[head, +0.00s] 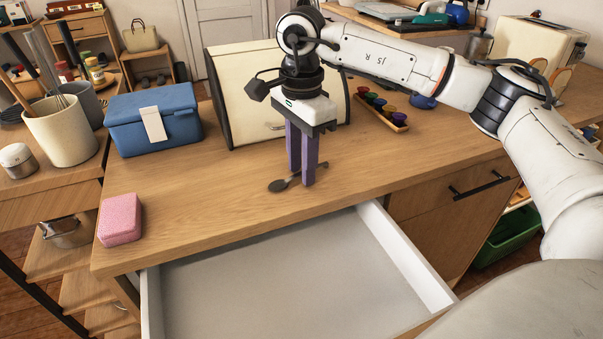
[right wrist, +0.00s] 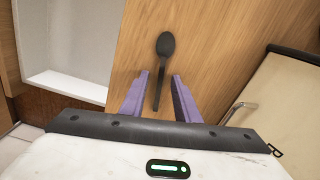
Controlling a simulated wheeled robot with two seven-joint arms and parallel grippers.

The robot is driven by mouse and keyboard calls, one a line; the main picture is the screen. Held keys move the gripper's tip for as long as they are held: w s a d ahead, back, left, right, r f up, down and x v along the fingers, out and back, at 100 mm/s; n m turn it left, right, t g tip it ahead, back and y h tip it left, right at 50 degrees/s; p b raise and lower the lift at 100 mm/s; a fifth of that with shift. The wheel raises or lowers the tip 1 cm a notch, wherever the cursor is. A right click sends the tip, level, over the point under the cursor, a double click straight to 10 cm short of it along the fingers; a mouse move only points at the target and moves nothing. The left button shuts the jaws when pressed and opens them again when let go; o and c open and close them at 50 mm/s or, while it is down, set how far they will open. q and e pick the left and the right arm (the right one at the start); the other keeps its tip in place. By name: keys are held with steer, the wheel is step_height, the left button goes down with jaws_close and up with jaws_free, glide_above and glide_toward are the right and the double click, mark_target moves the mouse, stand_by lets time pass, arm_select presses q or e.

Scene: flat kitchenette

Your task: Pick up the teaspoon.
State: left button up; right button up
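A dark grey teaspoon (head: 284,184) lies on the wooden counter (head: 220,192), behind the open drawer. My right gripper (head: 302,178) points down at it, with its purple fingers just over the handle. In the right wrist view the teaspoon (right wrist: 163,60) has its bowl beyond the fingertips, and its handle runs between the two fingers. The right gripper (right wrist: 161,80) is open, with gaps on both sides of the handle. I cannot tell whether the fingertips touch the counter. My left gripper is not in view.
An open, empty-looking drawer (head: 290,275) sticks out below the counter's front edge. A cream bread box (head: 255,100) stands close behind my right gripper. A blue box (head: 150,120), a pink block (head: 120,219) and a tray of colourful capsules (head: 382,112) are on the counter.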

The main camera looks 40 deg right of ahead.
steer(key=shift+c, duration=0.2)
jaws_close()
steer(key=shift+r, duration=0.2)
